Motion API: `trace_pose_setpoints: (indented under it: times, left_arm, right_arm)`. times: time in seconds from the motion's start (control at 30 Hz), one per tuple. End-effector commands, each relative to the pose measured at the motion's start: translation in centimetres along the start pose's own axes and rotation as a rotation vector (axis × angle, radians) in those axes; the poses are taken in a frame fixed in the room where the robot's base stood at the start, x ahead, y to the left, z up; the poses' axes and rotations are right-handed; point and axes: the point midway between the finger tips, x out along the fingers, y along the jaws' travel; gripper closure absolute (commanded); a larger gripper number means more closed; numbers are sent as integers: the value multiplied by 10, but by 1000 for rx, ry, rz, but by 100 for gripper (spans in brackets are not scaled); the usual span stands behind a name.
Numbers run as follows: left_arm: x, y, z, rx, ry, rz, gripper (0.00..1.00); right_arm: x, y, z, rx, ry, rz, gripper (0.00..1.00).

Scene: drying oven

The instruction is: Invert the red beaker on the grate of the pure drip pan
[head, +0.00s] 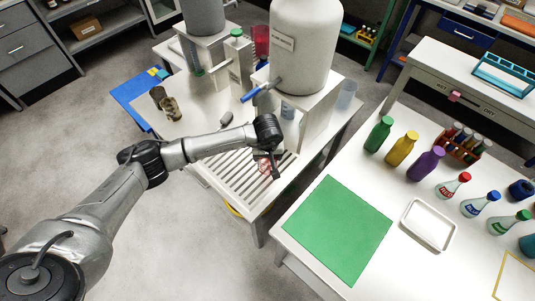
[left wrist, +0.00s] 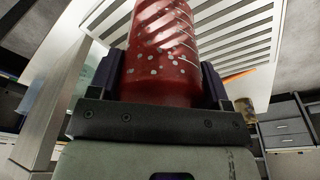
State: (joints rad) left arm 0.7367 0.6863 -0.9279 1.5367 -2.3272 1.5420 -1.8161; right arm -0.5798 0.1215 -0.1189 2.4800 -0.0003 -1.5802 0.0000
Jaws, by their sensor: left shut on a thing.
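The red beaker (left wrist: 163,50) fills the upper middle of the left wrist view, with white dots and pale streaks on its side. My left gripper (head: 268,158) is shut on it, one finger on each side. In the head view the beaker (head: 264,166) shows as a small red patch under the gripper, over the slotted grate (head: 225,172). The grate (left wrist: 225,42) also lies behind the beaker in the wrist view. I cannot tell whether the beaker touches the grate or which way its mouth faces. My right gripper is not in view.
A large pale tank (head: 305,50) with a blue-handled tap (head: 257,92) stands behind the grate. Another red vessel (head: 261,40) is at the back. Brown containers (head: 170,107) stand at the left. A green mat (head: 335,230) and several bottles occupy the right table.

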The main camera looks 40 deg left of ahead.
Motion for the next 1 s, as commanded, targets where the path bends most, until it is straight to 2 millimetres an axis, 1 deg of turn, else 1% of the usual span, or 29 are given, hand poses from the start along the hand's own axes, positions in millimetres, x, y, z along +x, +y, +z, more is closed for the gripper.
trace_pose_setpoints:
  times: [0.07, 0.7, 1.0]
  left_arm:
    - [1, -1, -1, 0, 3, 0, 55]
    - [44, 0, 6, 0, 1, 0, 55]
    - [52, 0, 8, -1, 1, 0, 55]
  right_arm:
    - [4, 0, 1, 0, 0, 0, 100]
    - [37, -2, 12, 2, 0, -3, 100]
    - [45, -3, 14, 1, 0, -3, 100]
